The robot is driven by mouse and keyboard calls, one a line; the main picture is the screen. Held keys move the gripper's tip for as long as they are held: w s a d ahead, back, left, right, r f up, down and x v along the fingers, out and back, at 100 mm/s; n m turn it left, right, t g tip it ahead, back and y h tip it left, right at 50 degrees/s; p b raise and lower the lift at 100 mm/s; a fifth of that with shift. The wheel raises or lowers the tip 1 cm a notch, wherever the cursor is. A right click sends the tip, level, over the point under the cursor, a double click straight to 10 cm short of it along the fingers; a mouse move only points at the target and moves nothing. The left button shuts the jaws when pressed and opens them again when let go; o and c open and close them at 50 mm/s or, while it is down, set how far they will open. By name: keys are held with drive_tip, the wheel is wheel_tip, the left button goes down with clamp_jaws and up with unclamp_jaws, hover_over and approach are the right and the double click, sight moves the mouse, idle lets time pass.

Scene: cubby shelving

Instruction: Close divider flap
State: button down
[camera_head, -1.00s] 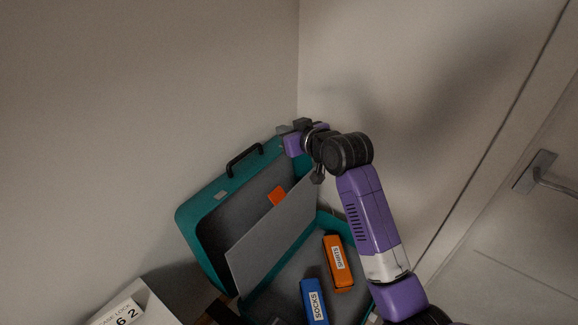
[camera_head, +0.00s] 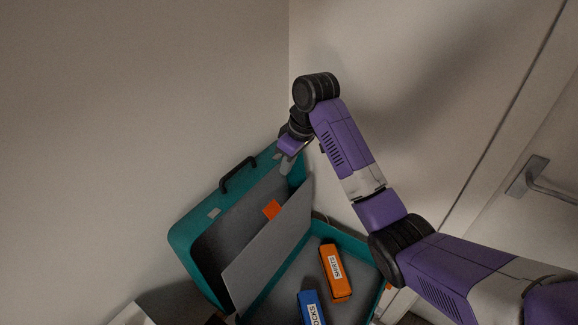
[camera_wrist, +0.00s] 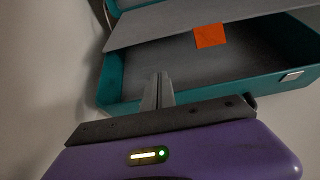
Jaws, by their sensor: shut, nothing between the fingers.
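The divider flap (camera_head: 268,252) is a grey panel with an orange tab (camera_head: 271,209). It stands tilted up inside the open teal suitcase, between the lid (camera_head: 188,243) and the base (camera_head: 352,238). My gripper (camera_head: 286,167) is shut and empty at the upper right end of the lid, near the flap's far end. In the wrist view the shut fingers (camera_wrist: 158,92) point into the lid's hollow, and the flap (camera_wrist: 160,32) with its orange tab (camera_wrist: 210,36) crosses above them. I cannot tell whether the fingers touch anything.
An orange packet (camera_head: 335,272) and a blue packet (camera_head: 311,308) lie in the base. Walls meet behind the suitcase. A door with a handle (camera_head: 527,178) is at right. A white box (camera_head: 130,315) sits at lower left.

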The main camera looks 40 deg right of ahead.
wheel_tip(320, 180, down, 7)
drive_tip(key=s+p, duration=0.1)
drive_tip(key=p, duration=0.1)
drive_tip(key=shift+s+d, duration=0.15)
drive_tip(key=shift+s, duration=0.25)
idle(0.3)
